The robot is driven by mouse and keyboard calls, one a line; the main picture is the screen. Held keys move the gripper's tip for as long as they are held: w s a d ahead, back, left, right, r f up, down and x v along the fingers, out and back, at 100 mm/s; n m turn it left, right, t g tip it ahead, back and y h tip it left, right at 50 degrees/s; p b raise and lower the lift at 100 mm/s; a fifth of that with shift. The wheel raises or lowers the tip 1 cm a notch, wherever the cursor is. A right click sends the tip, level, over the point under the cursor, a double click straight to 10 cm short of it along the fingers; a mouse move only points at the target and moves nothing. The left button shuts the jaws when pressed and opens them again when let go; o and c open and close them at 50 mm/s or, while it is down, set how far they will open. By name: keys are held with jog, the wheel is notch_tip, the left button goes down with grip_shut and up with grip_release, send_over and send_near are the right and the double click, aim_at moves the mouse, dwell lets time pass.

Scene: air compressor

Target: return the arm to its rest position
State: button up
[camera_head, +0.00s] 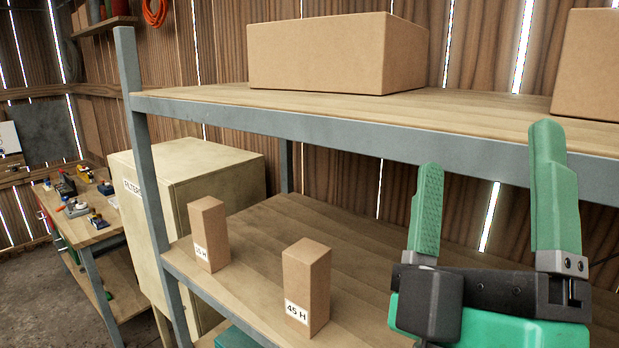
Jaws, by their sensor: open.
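My gripper (487,185) is at the right of the view, with its two green fingers pointing up and spread apart. Nothing is between the fingers. It is in front of the shelf unit, and its fingertips overlap the upper shelf's grey front edge (330,138) in the picture. I cannot tell how far the fingers are from that edge. Most of my arm is out of view.
Cartons (335,55) (588,65) stand on the upper shelf. Small boxes (208,235), one labelled "45 H" (306,287), stand on the lower shelf. A beige cabinet (215,180) and a workbench (95,232) with tools are left. Bare floor (35,295) shows lower left.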

jog(key=w+a+f+m+g+y, duration=0.2)
jog(key=a+f+m+g+y, duration=0.15)
jog(key=f, duration=0.55)
jog(key=w+a+f+m+g+y, duration=0.25)
jog(key=a+f, duration=0.25)
jog(key=f, duration=0.4)
jog(key=w+a+f+m+g+y, duration=0.2)
jog(key=a+f+g+y, duration=0.15)
jog(key=f, duration=0.45)
jog(key=s+r+t, duration=0.4)
jog(key=s+r, duration=0.1)
jog(key=r, duration=0.5)
jog(key=s+r+t, duration=0.4)
jog(key=s+r, duration=0.1)
jog(key=r, duration=0.5)
notch_tip(320, 180, up, 20)
jog(key=p, duration=1.9)
jog(key=shift+f+p, duration=0.2)
jog(key=shift+p, duration=0.1)
jog(key=shift+w+g, duration=0.1)
jog(key=shift+g, duration=0.15)
